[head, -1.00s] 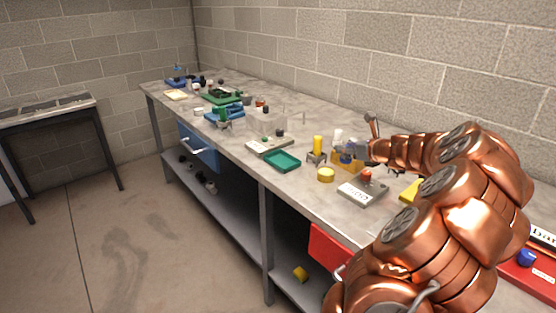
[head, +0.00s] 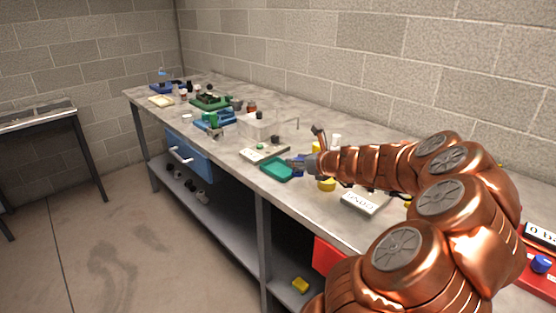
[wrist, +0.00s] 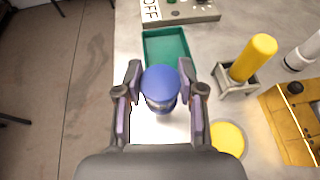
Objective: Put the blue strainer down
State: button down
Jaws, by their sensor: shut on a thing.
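The blue strainer (wrist: 160,86) is a small round blue-topped piece between the two fingers of my gripper (wrist: 161,103) in the wrist view. My gripper is shut on it. In the head view, my gripper (head: 300,165) is by the right end of the green tray (head: 272,170), and a bit of blue shows at its fingers. In the wrist view, the green tray (wrist: 152,46) lies just ahead of the strainer. The underside of the strainer and any contact with the bench are hidden.
A yellow cylinder (wrist: 254,58) stands in a grey holder to the right in the wrist view. A round yellow lid (wrist: 227,139) lies near the right finger. A grey OFF-labelled box (wrist: 182,12) is beyond the tray. The bench's front edge is left of the gripper.

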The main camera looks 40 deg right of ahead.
jog(key=w+d, duration=0.1)
jog(key=w, duration=0.2)
jog(key=w+d, duration=0.1)
jog(key=w, duration=0.3)
jog(key=w+f, duration=0.1)
jog(key=w, duration=0.2)
jog(key=shift+w+d+f+p, duration=0.1)
jog(key=shift+w+d+p, duration=0.2)
jog(key=shift+d+p, duration=0.1)
jog(key=shift+f+b, duration=0.3)
jog(key=shift+f, duration=1.45)
jog(key=shift+f, duration=0.1)
jog(key=c, duration=0.7)
grip_release()
jog(key=v, duration=1.2)
